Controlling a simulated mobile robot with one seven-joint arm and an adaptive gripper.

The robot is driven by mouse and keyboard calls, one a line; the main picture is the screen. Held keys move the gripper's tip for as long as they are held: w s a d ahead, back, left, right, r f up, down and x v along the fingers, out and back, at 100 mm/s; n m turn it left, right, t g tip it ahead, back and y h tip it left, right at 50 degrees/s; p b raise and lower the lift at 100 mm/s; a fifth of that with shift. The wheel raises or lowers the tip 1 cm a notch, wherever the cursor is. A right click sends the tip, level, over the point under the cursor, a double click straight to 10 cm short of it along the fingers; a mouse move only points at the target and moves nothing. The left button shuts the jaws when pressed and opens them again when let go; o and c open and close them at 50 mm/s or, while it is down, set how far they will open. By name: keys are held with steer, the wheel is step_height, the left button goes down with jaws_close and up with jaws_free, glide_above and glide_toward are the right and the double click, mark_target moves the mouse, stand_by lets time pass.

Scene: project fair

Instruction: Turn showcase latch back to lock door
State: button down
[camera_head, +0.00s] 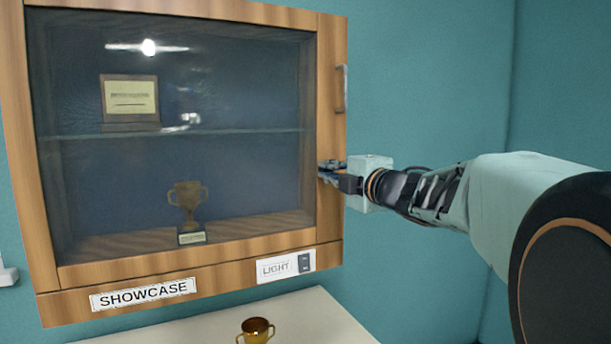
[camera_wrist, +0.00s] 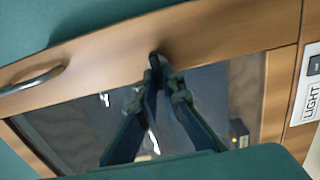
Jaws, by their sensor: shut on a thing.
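The showcase (camera_head: 20,150) is a wooden wall cabinet whose glass door (camera_head: 331,60) looks shut. A metal handle (camera_head: 341,88) is on the door's right side; it also shows in the wrist view (camera_wrist: 32,80). My gripper (camera_head: 326,172) is at the right stile of the door, below the handle. In the wrist view my gripper (camera_wrist: 157,68) has its fingertips close together against the wood, shut on the small latch. The latch is mostly hidden by the fingertips, and I cannot tell its exact angle.
A plaque (camera_head: 130,102) and a trophy (camera_head: 188,205) stand inside behind the glass. A light switch panel (camera_head: 286,266) and a SHOWCASE label (camera_head: 143,293) are below the door. A white table (camera_head: 310,315) with a gold cup (camera_head: 256,331) is underneath.

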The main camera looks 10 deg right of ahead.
steer(key=shift+r, duration=0.1)
stand_by(0.4)
steer(key=c, duration=2.1)
jaws_free()
